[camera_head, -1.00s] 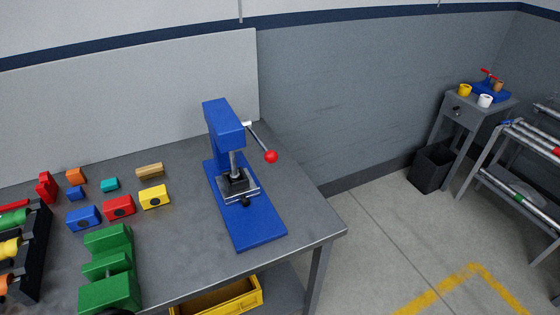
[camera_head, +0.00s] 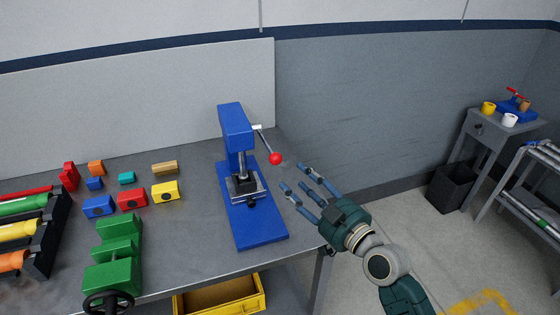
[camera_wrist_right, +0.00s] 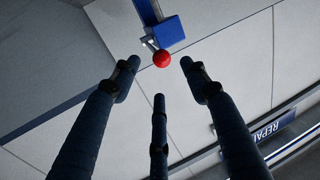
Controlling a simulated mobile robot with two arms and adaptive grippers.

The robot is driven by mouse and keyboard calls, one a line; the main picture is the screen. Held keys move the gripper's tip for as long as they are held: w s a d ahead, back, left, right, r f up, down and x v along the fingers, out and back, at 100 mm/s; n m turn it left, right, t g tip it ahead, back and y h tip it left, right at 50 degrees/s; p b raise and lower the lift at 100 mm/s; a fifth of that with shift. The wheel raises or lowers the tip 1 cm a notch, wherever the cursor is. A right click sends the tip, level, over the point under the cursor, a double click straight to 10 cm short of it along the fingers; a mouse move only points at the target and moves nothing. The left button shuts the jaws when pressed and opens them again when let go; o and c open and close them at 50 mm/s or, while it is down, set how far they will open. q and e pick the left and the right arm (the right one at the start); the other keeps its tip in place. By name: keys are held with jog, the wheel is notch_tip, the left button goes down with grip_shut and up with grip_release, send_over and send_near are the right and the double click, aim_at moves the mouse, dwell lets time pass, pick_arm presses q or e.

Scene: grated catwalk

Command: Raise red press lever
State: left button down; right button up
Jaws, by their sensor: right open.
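A blue arbor press (camera_head: 240,180) stands on the grey workbench. Its lever (camera_head: 265,142) slants down to the right from the press head and ends in a red ball knob (camera_head: 275,159). My right gripper (camera_head: 301,182) is open and empty, below and to the right of the knob in the head view, with its fingers pointing towards the press. In the right wrist view the red knob (camera_wrist_right: 161,59) shows beyond the fingertips, between the two outer fingers and apart from them. The blue press head (camera_wrist_right: 168,32) is just behind it. My left gripper is not in view.
A green vise (camera_head: 112,258) and several coloured blocks (camera_head: 132,199) are on the bench to the left of the press. A yellow bin (camera_head: 222,298) is under the bench. A black waste bin (camera_head: 451,187) and a side table (camera_head: 482,135) stand at the right.

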aim_at(279, 162)
jog(key=x, duration=0.3)
jog(key=p+x, duration=0.1)
jog(key=x, duration=0.2)
jog(key=p+x, duration=0.1)
jog(key=x, duration=0.2)
jog(key=shift+r, duration=0.4)
jog(key=shift+x, duration=0.95)
jog(key=shift+f, duration=0.1)
grip_shut()
